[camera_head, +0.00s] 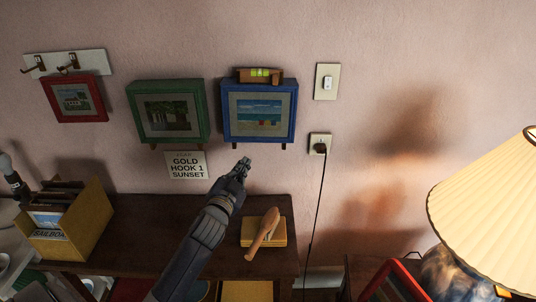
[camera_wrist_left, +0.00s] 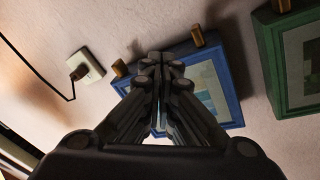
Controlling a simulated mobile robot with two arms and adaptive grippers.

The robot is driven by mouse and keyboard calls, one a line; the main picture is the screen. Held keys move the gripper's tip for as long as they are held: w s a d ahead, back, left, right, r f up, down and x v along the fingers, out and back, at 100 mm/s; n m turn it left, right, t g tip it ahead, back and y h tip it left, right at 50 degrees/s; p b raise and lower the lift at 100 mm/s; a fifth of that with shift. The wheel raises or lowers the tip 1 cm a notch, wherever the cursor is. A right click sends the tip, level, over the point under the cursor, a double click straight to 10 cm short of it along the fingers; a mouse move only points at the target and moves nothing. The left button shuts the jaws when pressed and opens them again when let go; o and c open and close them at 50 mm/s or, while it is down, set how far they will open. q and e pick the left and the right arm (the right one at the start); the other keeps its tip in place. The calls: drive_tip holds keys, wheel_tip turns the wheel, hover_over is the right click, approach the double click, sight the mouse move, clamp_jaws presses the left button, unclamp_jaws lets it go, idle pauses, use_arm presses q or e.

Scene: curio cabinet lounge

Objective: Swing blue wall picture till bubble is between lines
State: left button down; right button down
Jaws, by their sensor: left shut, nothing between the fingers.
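The blue wall picture (camera_head: 228,112), a beach scene in a blue frame, hangs on the pink wall and looks close to level. A small spirit level (camera_head: 260,76) with a yellow-green vial sits on its top edge; the bubble is too small to place against the lines. My left gripper (camera_head: 243,163) is shut and empty, just below the frame's lower edge. In the left wrist view the shut fingers (camera_wrist_left: 162,62) overlap part of the blue picture (camera_wrist_left: 236,108); whether they touch it I cannot tell. My right gripper is not in view.
A green-framed picture (camera_head: 142,92) hangs close to the left, a red one (camera_head: 51,101) further left. A label card (camera_head: 186,165) is below. A plugged outlet (camera_head: 320,144) is to the right. The shelf (camera_head: 140,225) holds a yellow box (camera_head: 82,225) and a wooden-handled object (camera_head: 265,232).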

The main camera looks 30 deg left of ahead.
use_arm(q)
drive_tip(key=w+d+n, duration=0.1)
drive_tip(key=w+n, duration=0.6)
drive_tip(key=n, duration=0.5)
drive_tip(key=w+n+b, duration=0.1)
drive_tip(key=w+n, duration=0.5)
drive_tip(key=n, duration=0.6)
drive_tip(key=shift+w+d+f+n+y, duration=0.15)
drive_tip(key=shift+w+d+n+y, duration=0.15)
drive_tip(key=shift+w+d, duration=0.1)
drive_tip(key=shift+w+d+b, duration=0.3)
drive_tip(key=shift+d, duration=0.2)
drive_tip(key=shift+a, duration=0.1)
